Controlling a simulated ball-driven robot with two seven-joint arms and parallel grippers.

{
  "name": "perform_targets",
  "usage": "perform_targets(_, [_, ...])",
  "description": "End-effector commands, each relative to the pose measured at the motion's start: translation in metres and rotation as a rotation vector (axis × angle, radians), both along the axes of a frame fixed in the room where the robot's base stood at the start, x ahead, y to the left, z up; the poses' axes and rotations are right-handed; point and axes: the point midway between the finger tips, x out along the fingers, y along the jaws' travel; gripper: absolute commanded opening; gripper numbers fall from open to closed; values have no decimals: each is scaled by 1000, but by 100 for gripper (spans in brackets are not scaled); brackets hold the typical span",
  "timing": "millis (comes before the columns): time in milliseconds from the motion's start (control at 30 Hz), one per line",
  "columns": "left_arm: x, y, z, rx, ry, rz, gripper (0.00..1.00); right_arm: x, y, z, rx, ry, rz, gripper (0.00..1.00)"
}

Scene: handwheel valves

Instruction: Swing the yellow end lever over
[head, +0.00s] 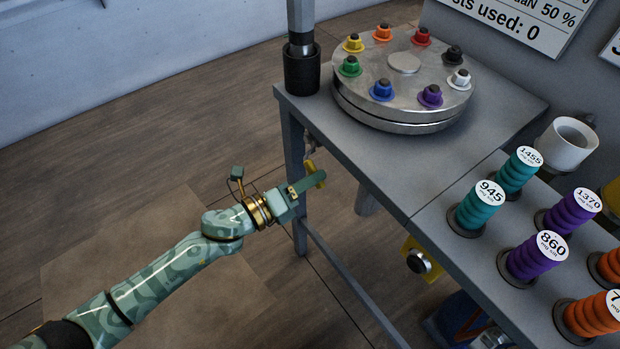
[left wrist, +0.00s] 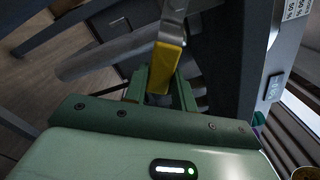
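The yellow end lever (head: 310,166) hangs by the table's near left leg, below the tabletop. In the left wrist view the yellow lever (left wrist: 165,66) is a flat bar on a grey metal arm, pointing toward my palm. My left gripper (head: 308,184) reaches it from the left; in the wrist view its two green fingers (left wrist: 160,92) stand close on either side of the lever and appear shut on it. The fingers hide part of the lever in the head view. My right gripper is not in view.
The grey table (head: 475,165) carries a round metal disc (head: 403,62) with several coloured knobs. Several thread spools (head: 478,208) stand at the right. Another yellow fitting with a dark knob (head: 418,262) sits below the table edge. The wooden floor at left is clear.

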Motion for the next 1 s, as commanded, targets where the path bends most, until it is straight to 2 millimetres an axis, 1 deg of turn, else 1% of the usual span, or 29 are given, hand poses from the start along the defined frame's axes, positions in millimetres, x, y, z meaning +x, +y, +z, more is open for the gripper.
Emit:
perform_targets(33, [0, 0, 0, 0, 1, 1, 37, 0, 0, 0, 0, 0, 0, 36])
perform_targets(67, [0, 0, 0, 0, 1, 1, 46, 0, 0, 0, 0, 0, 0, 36])
perform_targets(100, [0, 0, 0, 0, 2, 1, 48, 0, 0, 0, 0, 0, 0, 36])
perform_targets(400, [-2, 3, 0, -2, 2, 0, 48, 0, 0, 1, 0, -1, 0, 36])
perform_targets(800, [-29, 40, 1, -2, 3, 0, 48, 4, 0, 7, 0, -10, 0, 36])
perform_targets(1000, [-35, 49, 1, -2, 2, -1, 48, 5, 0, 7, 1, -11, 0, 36])
